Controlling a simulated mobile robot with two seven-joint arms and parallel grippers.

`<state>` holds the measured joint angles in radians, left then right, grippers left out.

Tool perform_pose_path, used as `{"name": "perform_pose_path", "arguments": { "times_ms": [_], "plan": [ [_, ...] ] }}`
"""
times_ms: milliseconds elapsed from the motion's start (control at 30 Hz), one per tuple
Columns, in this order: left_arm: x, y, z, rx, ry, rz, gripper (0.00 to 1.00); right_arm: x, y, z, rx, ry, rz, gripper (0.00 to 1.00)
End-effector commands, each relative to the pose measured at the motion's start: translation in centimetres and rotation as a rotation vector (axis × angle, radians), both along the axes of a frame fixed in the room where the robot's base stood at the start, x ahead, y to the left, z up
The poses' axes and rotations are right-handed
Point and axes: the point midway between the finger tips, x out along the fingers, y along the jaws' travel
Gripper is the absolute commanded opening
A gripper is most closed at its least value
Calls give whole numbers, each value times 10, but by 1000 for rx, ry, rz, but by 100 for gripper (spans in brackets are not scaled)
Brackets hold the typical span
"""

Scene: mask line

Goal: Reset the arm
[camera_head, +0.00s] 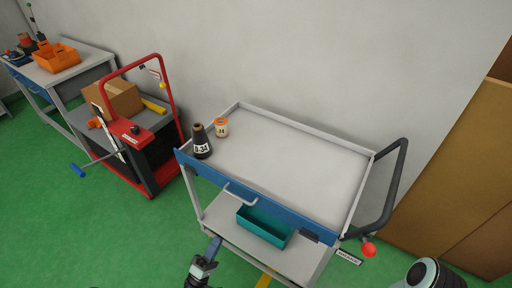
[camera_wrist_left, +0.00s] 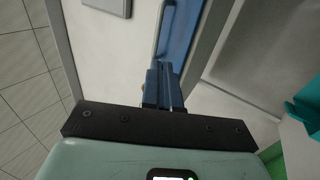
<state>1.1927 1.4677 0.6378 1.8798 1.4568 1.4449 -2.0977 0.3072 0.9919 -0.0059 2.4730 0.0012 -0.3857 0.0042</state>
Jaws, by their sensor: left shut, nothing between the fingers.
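My left gripper (camera_head: 214,246) comes in at the bottom of the head view, in front of the grey cart (camera_head: 285,165). Its blue fingers are shut with nothing between them. In the left wrist view the closed left fingers (camera_wrist_left: 165,85) point toward the cart's blue front edge and light handle, and the gap to them cannot be judged. Part of my right arm (camera_head: 437,273) shows at the lower right, but its gripper is out of view.
A black cone with a label (camera_head: 201,142) and an orange-lidded jar (camera_head: 221,127) stand on the cart's top left. A teal bin (camera_head: 264,228) sits on its lower shelf. A red-framed trolley (camera_head: 150,130) with a cardboard box stands left. A red knob (camera_head: 368,250) is at the right.

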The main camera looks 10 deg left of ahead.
Motion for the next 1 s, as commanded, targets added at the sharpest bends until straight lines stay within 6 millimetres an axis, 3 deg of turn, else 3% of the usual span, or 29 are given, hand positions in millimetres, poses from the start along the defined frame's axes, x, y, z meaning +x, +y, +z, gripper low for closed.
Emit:
{"name": "perform_pose_path", "arguments": {
  "times_ms": [167, 267, 333, 467, 500, 600, 700, 800, 900, 1000],
  "plan": [
    [-2, -12, 0, -2, 13, -55, 0, 0, 0, 0, 0, 0, 0, 95],
    [-10, -49, -3, -5, 69, -232, 0, 0, 0, 1, 0, -1, 0, 95],
    [-27, -89, -9, 3, 145, -429, 0, 1, 0, 2, 0, -1, 0, 95],
    [-85, -166, -30, 75, 379, -862, 0, 2, 0, 3, 0, -2, 0, 95],
    [-108, -183, -40, 116, 470, -986, 0, 2, 0, 4, 0, -2, 0, 95],
    [-175, -208, -70, 278, 746, -1254, 0, 3, 0, 5, 0, -3, 0, 95],
    [-233, -202, -104, 518, 1045, -1391, 0, 3, 0, 7, 0, -3, 0, 95],
    [-265, -173, -133, 783, 1297, -1363, 0, 4, 0, 8, 0, -5, 1, 95],
    [-270, -139, -152, 1013, 1452, -1206, 0, 5, 0, 10, 0, -6, 0, 95],
    [-258, -113, -157, 1165, 1490, -1021, 0, 6, 0, 11, 0, -7, 0, 95]
  ]
}}
